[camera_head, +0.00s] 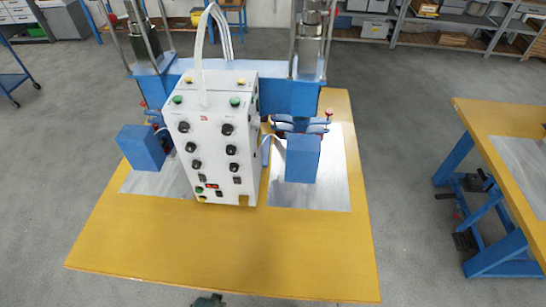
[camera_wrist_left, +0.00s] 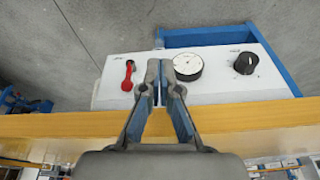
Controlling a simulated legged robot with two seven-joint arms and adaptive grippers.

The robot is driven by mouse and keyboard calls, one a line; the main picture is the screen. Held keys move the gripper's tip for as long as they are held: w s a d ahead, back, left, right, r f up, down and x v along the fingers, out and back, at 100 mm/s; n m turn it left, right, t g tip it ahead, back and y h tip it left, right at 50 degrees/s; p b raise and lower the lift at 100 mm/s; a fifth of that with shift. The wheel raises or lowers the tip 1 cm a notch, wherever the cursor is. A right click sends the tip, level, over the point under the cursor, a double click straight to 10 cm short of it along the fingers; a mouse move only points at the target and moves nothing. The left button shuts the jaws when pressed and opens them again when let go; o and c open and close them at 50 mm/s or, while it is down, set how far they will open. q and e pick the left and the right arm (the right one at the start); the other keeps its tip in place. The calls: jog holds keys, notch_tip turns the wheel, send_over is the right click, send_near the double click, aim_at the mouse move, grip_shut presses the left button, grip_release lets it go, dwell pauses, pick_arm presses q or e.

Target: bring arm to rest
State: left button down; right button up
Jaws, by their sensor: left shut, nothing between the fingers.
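My left gripper (camera_wrist_left: 154,88) shows in the left wrist view with its two fingers together and nothing between them. Behind the fingertips is a white panel (camera_wrist_left: 220,89) with a red lever (camera_wrist_left: 128,77), a round gauge (camera_wrist_left: 188,66) and a black knob (camera_wrist_left: 245,63). The fingers cover part of this panel; I cannot tell how far they are from it. In the head view, a small dark piece shows at the bottom edge, too little to tell which part it is. My right gripper is in neither view.
A blue welding machine with a white control box (camera_head: 212,140) stands on a yellow-topped table (camera_head: 230,250). Metal plates (camera_head: 325,185) lie under its blue blocks (camera_head: 302,158). The table's front is clear. Another table (camera_head: 500,125) stands at right, shelves (camera_head: 450,30) at the back.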

pick_arm(q)
jog(key=s+a+f+g, duration=0.1)
jog(key=s+f, duration=0.3)
jog(key=f, duration=0.6)
jog(key=s+f, duration=0.4)
jog(key=f, duration=0.5)
jog(key=s+a+f, duration=0.2)
jog(key=s+f, duration=0.6)
jog(key=s, duration=0.4)
jog(key=shift+s+a+g, duration=0.3)
jog(key=shift+g, duration=0.1)
